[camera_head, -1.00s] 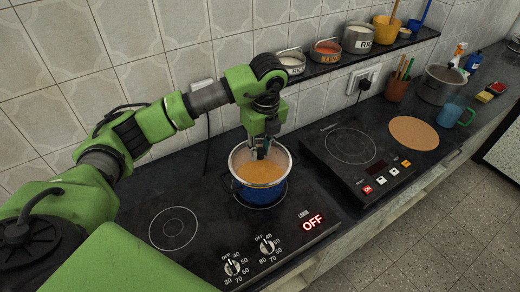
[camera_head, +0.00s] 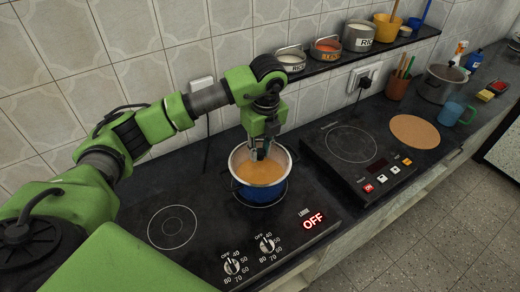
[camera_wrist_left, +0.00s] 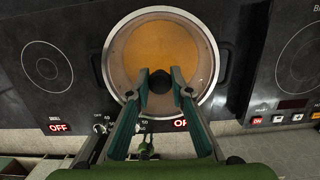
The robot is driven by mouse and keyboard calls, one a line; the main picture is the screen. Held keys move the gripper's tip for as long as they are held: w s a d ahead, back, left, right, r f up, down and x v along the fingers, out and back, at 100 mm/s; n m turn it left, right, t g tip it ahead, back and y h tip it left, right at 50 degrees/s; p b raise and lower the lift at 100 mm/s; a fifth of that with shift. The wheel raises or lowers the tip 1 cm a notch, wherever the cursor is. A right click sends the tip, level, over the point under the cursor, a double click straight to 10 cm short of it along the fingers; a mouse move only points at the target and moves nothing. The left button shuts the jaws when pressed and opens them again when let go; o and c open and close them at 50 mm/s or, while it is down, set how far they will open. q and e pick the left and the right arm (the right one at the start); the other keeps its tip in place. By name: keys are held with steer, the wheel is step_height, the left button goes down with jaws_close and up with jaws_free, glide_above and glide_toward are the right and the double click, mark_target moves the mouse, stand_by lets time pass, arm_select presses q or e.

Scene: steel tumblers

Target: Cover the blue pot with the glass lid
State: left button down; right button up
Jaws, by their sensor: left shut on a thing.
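The blue pot (camera_head: 262,191), with a steel rim and orange-yellow contents, stands on the right ring of the near hob. My left gripper (camera_head: 261,152) reaches down from above, its fingertips over the pot's opening. In the left wrist view the gripper (camera_wrist_left: 161,84) is shut on the dark knob of the glass lid (camera_wrist_left: 158,82). The clear glass is hard to make out, with the orange contents showing through. The lid is over the pot, but I cannot tell if it rests on the rim. My right gripper is out of view.
A second hob (camera_head: 352,158) stands to the right, with a cork mat (camera_head: 414,132) beyond it. A shelf (camera_head: 345,61) with tins runs along the wall behind. A steel pot (camera_head: 441,85) and a teal mug (camera_head: 452,114) stand farther right. The left ring (camera_head: 172,227) is bare.

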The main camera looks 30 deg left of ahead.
arm_select(q)
steer(key=shift+f, duration=0.1)
steer(key=c, duration=1.7)
jaws_free()
steer(key=r, duration=0.4)
steer(key=d+r, duration=0.1)
steer(key=r, duration=0.7)
steer(key=shift+s+d, duration=0.15)
steer(key=shift+s, duration=0.2)
